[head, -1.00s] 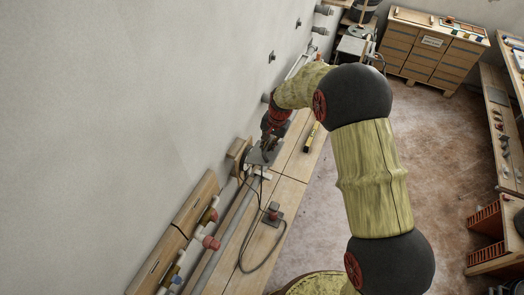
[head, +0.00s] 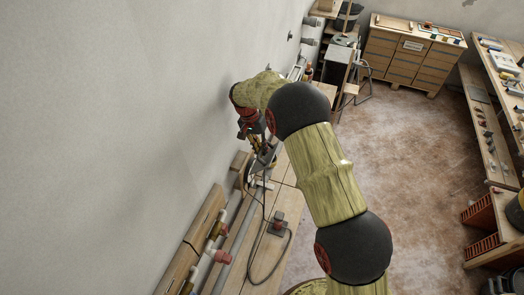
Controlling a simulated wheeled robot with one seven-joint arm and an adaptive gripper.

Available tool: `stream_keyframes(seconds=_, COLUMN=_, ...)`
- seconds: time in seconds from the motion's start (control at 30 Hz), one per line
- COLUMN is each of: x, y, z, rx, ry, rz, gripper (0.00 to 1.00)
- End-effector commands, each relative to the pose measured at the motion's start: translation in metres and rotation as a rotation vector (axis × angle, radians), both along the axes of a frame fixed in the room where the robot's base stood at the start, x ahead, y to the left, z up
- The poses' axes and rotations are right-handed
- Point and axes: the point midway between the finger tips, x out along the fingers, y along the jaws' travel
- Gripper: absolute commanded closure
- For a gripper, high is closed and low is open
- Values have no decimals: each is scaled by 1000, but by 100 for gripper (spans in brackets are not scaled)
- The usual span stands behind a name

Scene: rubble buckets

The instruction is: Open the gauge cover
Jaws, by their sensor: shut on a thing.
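A small grey fitting, seemingly the gauge cover (head: 268,159), is on the left wall beside a wooden backing block (head: 238,161), above the wall-side bench. My gripper (head: 258,147) reaches down to it from above, along the wall, with its fingers shut at the cover's upper edge. The fingers and the cover's edge are small and partly overlap, so the exact grip is hard to see. The cover looks tilted. The gauge face is not visible.
A grey pipe with red and white fittings (head: 221,256) runs along the wall in front. A small box with a red button (head: 278,222) and a looping cable lies on the bench (head: 252,262). Open floor (head: 395,160) is to the right; a wooden cabinet (head: 411,55) stands behind.

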Motion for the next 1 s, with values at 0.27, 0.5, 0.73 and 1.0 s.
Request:
stream_keyframes(seconds=0.27, x=5, y=0, z=8, rx=2, ry=-13, rz=0, gripper=100)
stream_keyframes(seconds=0.5, x=3, y=0, z=6, rx=2, ry=-9, rz=0, gripper=80)
stream_keyframes(seconds=0.73, x=2, y=0, z=3, rx=2, ry=-5, rz=1, gripper=80)
stream_keyframes(seconds=1.0, x=6, y=7, z=29, rx=2, ry=-8, rz=1, gripper=80)
